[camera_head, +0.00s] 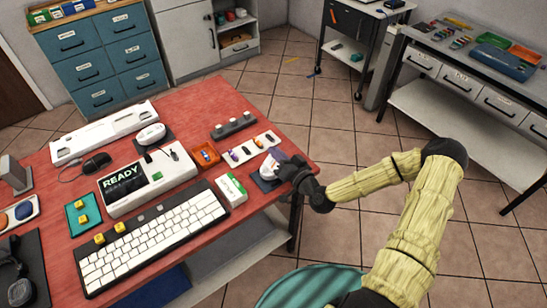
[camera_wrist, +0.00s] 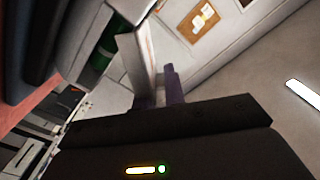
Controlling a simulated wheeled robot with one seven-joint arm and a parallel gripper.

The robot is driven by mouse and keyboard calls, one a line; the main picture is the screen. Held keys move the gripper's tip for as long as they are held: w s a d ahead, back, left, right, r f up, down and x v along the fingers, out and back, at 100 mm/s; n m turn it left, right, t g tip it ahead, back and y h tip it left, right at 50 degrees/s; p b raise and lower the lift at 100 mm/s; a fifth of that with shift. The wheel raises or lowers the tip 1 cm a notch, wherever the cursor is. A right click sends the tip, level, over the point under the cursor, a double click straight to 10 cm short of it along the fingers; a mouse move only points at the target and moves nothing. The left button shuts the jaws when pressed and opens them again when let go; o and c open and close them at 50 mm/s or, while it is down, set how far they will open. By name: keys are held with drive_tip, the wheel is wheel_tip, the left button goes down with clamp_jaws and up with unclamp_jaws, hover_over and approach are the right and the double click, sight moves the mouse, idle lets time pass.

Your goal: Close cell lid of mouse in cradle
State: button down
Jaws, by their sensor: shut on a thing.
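The mouse in the cradle is at the table's right edge in the head view; its white part (camera_head: 269,163) shows, with the rest partly hidden by my gripper (camera_head: 283,172). The dark blue cradle (camera_head: 262,182) sits beneath it. In the wrist view a pale flat panel (camera_wrist: 138,65), seemingly the cell lid, stands up between my gripper (camera_wrist: 158,88) and a green cylinder (camera_wrist: 104,50), which looks like a cell. A purple finger shows right of the panel. My gripper is shut on what seems to be this lid. How far the lid is open is unclear.
A white box with green (camera_head: 231,189), a strip of small coloured items (camera_head: 246,150) and an orange tray (camera_head: 205,155) stand close left of the cradle. A keyboard (camera_head: 152,237) and a READY display unit (camera_head: 128,180) lie farther left.

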drive_tip(key=m, duration=0.1)
drive_tip(key=d+f+m+b, duration=0.1)
drive_tip(key=shift+w+f+m+b, duration=0.25)
drive_tip(key=shift+w+m+b, duration=0.05)
drive_tip(key=shift+w+m, duration=0.1)
drive_tip(key=shift+w+d+f+m+b, duration=0.15)
drive_tip(key=shift+f+m+b, duration=0.15)
drive_tip(key=shift+m, duration=0.35)
drive_tip(key=shift+d+f+m+b, duration=0.15)
drive_tip(key=shift+m+b, duration=0.15)
drive_tip(key=shift+m, duration=0.3)
drive_tip(key=shift+w+d+f+m+b, duration=0.15)
drive_tip(key=shift+f+m+b, duration=0.15)
drive_tip(key=shift+m, duration=0.35)
drive_tip(key=shift+s, duration=0.1)
drive_tip(key=c, duration=1.6)
unclamp_jaws()
drive_tip(key=shift+c, duration=0.2)
drive_tip(key=shift+r, duration=0.1)
